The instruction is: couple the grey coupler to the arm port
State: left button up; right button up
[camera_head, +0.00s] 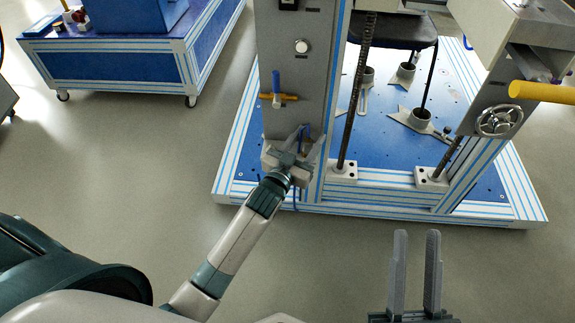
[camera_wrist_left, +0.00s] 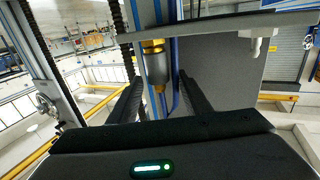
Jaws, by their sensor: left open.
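The grey coupler (camera_wrist_left: 158,68) shows in the left wrist view as a grey cylinder, roughly upright, with brass-coloured parts at its upper and lower ends. A blue hose runs beside it. My left gripper (camera_head: 309,138) is open at the lower part of the grey column in the head view. In the left wrist view its fingers stand on either side of the coupler, with visible gaps. The head view does not show the coupler clearly. I cannot tell for certain which fitting is the arm port. My right gripper (camera_head: 416,240) is open and empty above the floor.
The grey column (camera_head: 296,75) carries a yellow valve with a blue handle (camera_head: 276,83). A handwheel (camera_head: 499,121) and yellow bar (camera_head: 540,92) are at right. Floor in front is clear.

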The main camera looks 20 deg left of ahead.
pick_arm(q)
jog(key=shift+s, duration=0.5)
jog(key=s+a+p, duration=0.2)
jog(key=s, duration=1.4)
jog(key=shift+s+p, duration=0.15)
jog(key=shift+p, duration=0.15)
pick_arm(e)
jog(key=w+f+g+h, duration=0.1)
jog(key=f+g, duration=0.2)
jog(key=f, duration=0.2)
jog(key=w+f+g+h, duration=0.1)
jog(key=w+f+g, duration=0.1)
jog(key=f, duration=0.3)
jog(key=shift+w+a+f+g, duration=0.2)
jog(key=shift+w+f+g, duration=0.1)
jog(key=shift+g, duration=0.3)
